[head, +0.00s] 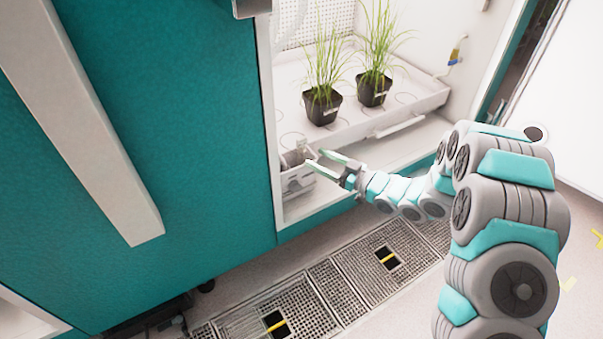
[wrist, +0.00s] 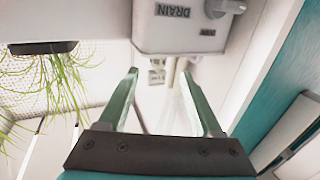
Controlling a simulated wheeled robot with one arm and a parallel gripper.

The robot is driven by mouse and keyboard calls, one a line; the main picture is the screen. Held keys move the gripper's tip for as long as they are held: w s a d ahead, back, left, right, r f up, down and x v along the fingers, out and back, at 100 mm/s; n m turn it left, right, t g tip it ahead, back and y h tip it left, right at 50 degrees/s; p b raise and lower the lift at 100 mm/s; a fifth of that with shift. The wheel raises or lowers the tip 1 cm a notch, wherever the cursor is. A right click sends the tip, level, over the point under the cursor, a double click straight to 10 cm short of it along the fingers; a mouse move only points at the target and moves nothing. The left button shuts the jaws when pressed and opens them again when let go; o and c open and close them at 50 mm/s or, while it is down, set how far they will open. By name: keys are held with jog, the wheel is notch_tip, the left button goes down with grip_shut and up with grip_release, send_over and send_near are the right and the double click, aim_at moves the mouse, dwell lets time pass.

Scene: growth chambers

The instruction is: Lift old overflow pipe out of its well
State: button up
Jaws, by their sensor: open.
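My gripper (head: 317,159) is open and empty, its two pale green fingers pointing left toward a small white drain box (head: 298,180) at the left front corner of the chamber. A grey rounded piece (head: 292,158), perhaps the top of the old overflow pipe, shows at the box's top. In the wrist view the box (wrist: 180,38) carries the word DRAIN and lies beyond the gripper (wrist: 158,68), with a grey knob-like part (wrist: 222,7) at its side. Pale upright shapes show between the fingertips, too blurred to name. The pipe's lower part and the well's inside are hidden.
Two potted grass plants (head: 322,108) (head: 373,90) stand on the white tray (head: 425,100) behind the box. The teal door (head: 160,100) and chamber frame edge (head: 268,120) stand close on the left. Perforated floor grating (head: 340,285) lies below.

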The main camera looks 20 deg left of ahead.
aim_at(305, 153)
jog(key=shift+f+b+x, duration=0.15)
jog(key=shift+b+x, duration=0.1)
jog(key=shift+x, duration=1.5)
jog(key=shift+f+b+x, duration=0.2)
jog(key=shift+x, duration=1.55)
jog(key=shift+w, duration=0.15)
grip_shut()
